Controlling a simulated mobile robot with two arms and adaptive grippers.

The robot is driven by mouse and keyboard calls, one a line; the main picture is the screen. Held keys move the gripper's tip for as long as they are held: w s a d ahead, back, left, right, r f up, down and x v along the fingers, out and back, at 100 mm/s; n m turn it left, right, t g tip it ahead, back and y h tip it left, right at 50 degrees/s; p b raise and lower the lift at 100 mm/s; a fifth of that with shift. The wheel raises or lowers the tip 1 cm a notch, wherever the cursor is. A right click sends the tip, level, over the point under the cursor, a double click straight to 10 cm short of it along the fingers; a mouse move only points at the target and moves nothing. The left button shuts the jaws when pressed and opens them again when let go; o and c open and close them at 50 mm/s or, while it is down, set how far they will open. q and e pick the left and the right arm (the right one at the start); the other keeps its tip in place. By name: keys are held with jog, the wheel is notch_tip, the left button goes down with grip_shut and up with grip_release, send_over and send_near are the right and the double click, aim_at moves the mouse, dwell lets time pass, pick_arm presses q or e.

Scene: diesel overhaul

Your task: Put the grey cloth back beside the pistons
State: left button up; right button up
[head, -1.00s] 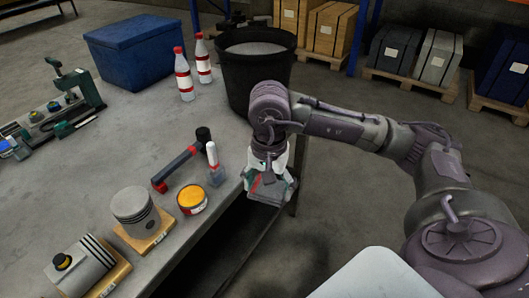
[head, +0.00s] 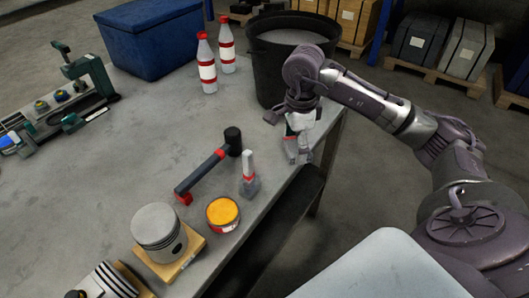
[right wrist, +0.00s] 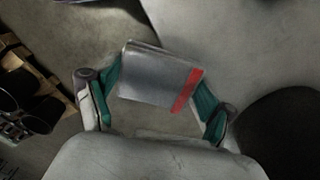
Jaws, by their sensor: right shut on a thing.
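My right gripper (head: 299,138) is above the table's right edge, in front of the black bin. It is shut on the grey cloth, a folded grey piece with a red stripe. The cloth (right wrist: 158,76) shows clearly between the two fingers (right wrist: 160,90) in the right wrist view. In the head view it is small and partly hidden by the gripper. One piston (head: 157,228) stands upright on a wooden block (head: 186,262) at the lower left. A second piston (head: 106,281) is cut off by the bottom edge of the picture. My left gripper is not in view.
Two bottles (head: 207,66) and a blue box (head: 150,40) stand behind. The black bin (head: 270,72) is close behind the gripper.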

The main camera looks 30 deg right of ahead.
aim_at(267, 164)
jog(key=w+a+f, duration=0.1)
jog(key=w, duration=0.1)
jog(key=w+a+f+p, duration=0.1)
jog(key=w, duration=0.1)
jog(key=w+a+f, duration=0.1)
jog(key=w+f, duration=0.1)
jog(key=shift+w+a+p, duration=0.1)
jog(key=shift+w+p, duration=0.2)
jog(key=shift+p, duration=0.05)
jog(key=shift+w+a+f, duration=0.2)
jog(key=shift+w+f, duration=0.2)
jog(key=shift+f, duration=0.35)
notch_tip(267, 164, down, 3)
jog(key=shift+f+p, duration=0.15)
jog(key=shift+p, duration=0.6)
jog(key=shift+f, duration=0.25)
jog(key=o, duration=1)
jog(key=shift+c, duration=0.2)
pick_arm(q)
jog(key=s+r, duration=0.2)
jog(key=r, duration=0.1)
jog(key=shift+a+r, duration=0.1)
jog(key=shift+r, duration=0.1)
